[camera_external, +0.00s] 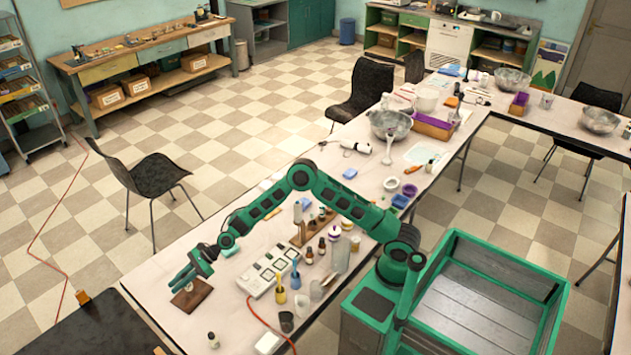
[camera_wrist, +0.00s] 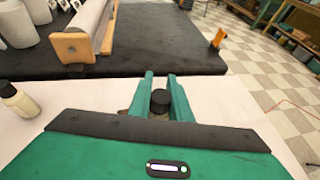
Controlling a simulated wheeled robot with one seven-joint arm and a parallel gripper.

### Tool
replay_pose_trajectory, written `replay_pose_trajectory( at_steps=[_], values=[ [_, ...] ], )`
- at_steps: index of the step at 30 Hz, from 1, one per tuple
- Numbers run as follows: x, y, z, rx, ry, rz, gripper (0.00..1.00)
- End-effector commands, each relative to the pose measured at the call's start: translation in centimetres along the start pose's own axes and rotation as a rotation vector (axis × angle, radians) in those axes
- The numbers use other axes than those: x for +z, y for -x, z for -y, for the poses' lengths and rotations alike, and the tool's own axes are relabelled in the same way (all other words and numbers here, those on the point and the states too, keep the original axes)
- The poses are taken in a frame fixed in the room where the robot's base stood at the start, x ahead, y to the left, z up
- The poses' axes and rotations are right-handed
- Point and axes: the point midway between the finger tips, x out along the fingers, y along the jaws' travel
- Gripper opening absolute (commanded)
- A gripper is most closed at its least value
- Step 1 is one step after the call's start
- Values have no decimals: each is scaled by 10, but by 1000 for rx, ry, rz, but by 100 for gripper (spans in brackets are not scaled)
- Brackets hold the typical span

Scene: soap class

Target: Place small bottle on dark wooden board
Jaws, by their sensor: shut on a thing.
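My gripper (camera_external: 184,279) is at the near left end of the long table, low over the dark wooden board (camera_external: 198,295). In the wrist view the green fingers (camera_wrist: 160,88) are shut on a small bottle (camera_wrist: 160,101); only its round black cap shows clearly. The rest of the bottle is hidden by the fingers and the gripper body. In the external view the held bottle is too small to make out, and I cannot tell whether it touches the board. The board is mostly hidden in the wrist view.
Another bottle (camera_external: 213,341), pale with a black cap, stands apart near the table's edge; it shows at left in the wrist view (camera_wrist: 17,100). A white switch box (camera_external: 268,271) and several bottles stand to the right. A dark table (camera_external: 95,332) adjoins at lower left.

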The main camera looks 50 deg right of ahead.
Motion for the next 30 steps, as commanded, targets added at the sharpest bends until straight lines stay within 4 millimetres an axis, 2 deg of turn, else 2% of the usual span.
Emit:
replay_pose_trajectory(
  at_steps=[5,12,23,24,26,30],
  values=[
    [-9,-3,3,1,0,-1,0],
    [-36,-15,2,1,-1,-1,0],
    [-41,-16,3,0,-1,0,0],
    [-41,-16,2,0,-1,0,22],
    [-41,-16,3,0,0,0,36],
    [-41,-16,2,0,0,0,36]
  ],
)
